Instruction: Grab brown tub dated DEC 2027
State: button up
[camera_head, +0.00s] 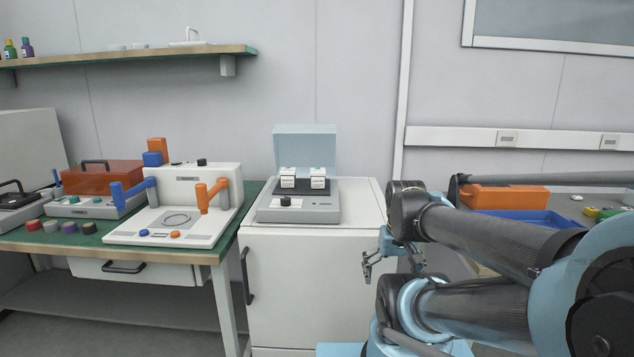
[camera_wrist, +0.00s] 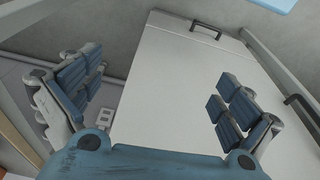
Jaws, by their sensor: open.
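Several small round tubs (camera_head: 70,227) stand in a row at the front left of the green table in the head view. Their lids show as reddish, purple and darker shades. I cannot tell which one is brown, and no date can be read at this size. My gripper (camera_head: 370,268) is open and empty in front of the white cabinet, well to the right of the tubs. In the wrist view my gripper (camera_wrist: 157,75) has its fingers spread wide with nothing between them. No tub shows in the wrist view.
A white device with orange and blue handles (camera_head: 180,205) stands right of the tubs. A grey device with a clear raised lid (camera_head: 300,205) sits on the white cabinet (camera_head: 300,290). An orange-lidded box (camera_head: 105,177) is behind the tubs. A shelf (camera_head: 130,55) hangs above.

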jog(key=shift+a+r+n, duration=0.2)
jog(key=shift+r+n, duration=0.1)
jog(key=shift+r, duration=0.9)
jog(key=c, duration=0.4)
notch_tip(320, 180, up, 31)
jog(key=n+g+y, duration=0.2)
jog(key=n+y, duration=0.2)
jog(key=n, duration=1.3)
send_over(319, 170)
jog(key=d, duration=0.6)
jog(key=x, duration=0.8)
jog(key=a+x, duration=0.1)
jog(key=x, duration=0.3)
jog(key=shift+w+r, duration=0.1)
jog(key=shift+r, duration=0.05)
jog(key=shift+x, duration=2.6)
